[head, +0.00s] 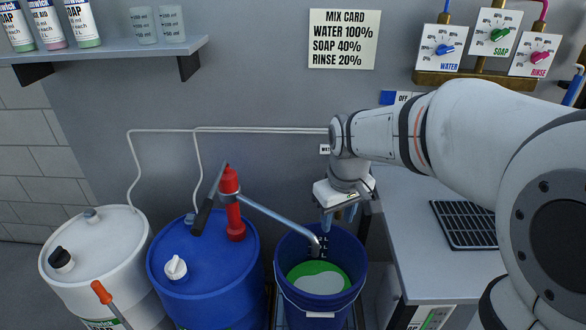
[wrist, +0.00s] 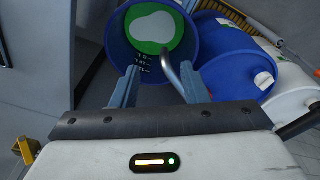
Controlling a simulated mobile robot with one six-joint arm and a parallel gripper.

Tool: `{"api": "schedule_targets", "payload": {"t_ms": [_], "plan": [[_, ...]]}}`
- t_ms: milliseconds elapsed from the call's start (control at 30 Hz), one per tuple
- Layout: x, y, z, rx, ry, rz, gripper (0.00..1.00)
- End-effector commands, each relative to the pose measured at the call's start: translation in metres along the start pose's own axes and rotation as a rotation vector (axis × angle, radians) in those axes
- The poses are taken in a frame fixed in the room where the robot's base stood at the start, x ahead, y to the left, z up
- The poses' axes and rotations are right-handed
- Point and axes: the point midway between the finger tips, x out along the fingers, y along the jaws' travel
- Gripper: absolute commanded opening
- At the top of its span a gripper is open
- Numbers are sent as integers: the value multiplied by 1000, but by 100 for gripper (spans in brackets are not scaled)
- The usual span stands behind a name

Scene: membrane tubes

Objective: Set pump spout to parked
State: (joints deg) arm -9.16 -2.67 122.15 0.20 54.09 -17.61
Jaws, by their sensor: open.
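The red hand pump (head: 231,195) stands on the blue drum (head: 205,265), with a black lever. Its grey spout (head: 280,217) slopes right and down, and its tip is over the blue bucket (head: 310,302), which holds green and whitish liquid. My gripper (head: 338,222) is open, pointing down above the bucket's right side, just right of the spout tip. In the wrist view the spout (wrist: 176,76) shows near the right finger of my gripper (wrist: 162,77); part of it is hidden behind that finger. I cannot tell whether they touch.
A white drum (head: 95,250) stands left of the blue one. A grey counter (head: 415,260) with a black grate (head: 464,224) is right of the bucket. A shelf (head: 110,58) with bottles and dials on the wall are above.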

Motion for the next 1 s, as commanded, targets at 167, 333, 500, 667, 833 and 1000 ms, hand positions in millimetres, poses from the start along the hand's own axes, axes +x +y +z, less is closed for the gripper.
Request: {"api": "schedule_targets", "payload": {"t_ms": [167, 333, 500, 667, 833, 1000], "plan": [[22, -13, -78, -235, -54, -33, 41], [49, -28, -125, -398, -86, -57, 41], [65, -38, -146, -479, -100, -69, 41], [79, -40, -148, -494, -104, -71, 41], [106, -40, -144, -492, -105, -72, 41], [130, -41, -142, -491, -104, -71, 41]]}}
